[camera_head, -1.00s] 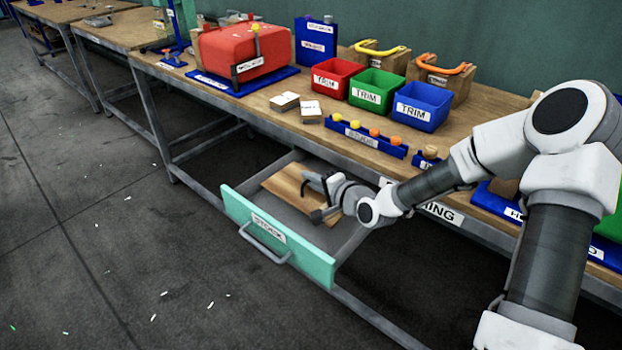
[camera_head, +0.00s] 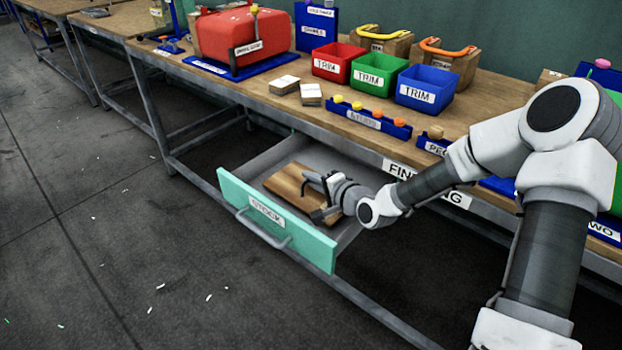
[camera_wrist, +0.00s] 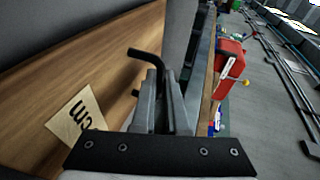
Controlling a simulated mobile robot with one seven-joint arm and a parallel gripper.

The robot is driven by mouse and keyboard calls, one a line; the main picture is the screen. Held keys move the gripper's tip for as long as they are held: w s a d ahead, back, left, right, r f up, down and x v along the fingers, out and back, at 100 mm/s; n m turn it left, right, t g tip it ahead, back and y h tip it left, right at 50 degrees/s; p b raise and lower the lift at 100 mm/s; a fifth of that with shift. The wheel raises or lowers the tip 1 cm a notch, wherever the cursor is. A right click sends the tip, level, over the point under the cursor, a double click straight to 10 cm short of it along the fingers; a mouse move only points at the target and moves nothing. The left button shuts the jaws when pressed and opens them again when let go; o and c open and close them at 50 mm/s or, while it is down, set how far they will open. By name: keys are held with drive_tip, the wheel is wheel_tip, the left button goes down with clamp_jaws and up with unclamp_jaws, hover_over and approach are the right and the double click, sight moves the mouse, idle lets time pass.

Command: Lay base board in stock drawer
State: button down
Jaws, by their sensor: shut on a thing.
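The base board (camera_head: 287,183) is a flat wood-brown plate. In the head view it is inside the outline of the open stock drawer (camera_head: 275,226), close to level; whether it touches the drawer floor I cannot tell. In the wrist view the board (camera_wrist: 60,65) fills the left side, with a pale label reading "cm". My gripper (camera_head: 318,195) is over the board's right part. In the wrist view its fingers (camera_wrist: 163,88) are closed together by a black bent handle (camera_wrist: 146,56) at the board; the grip point itself is hidden between the fingers.
The drawer's teal front has a grey handle (camera_head: 263,231). The bench (camera_head: 262,100) above carries a red press (camera_head: 240,38), trim bins (camera_head: 380,75) and a blue rack (camera_head: 372,122). The bench edge is close above my forearm.

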drive_tip(key=shift+f+b, duration=0.3)
drive_tip(key=shift+f, duration=0.2)
drive_tip(key=shift+f, duration=0.15)
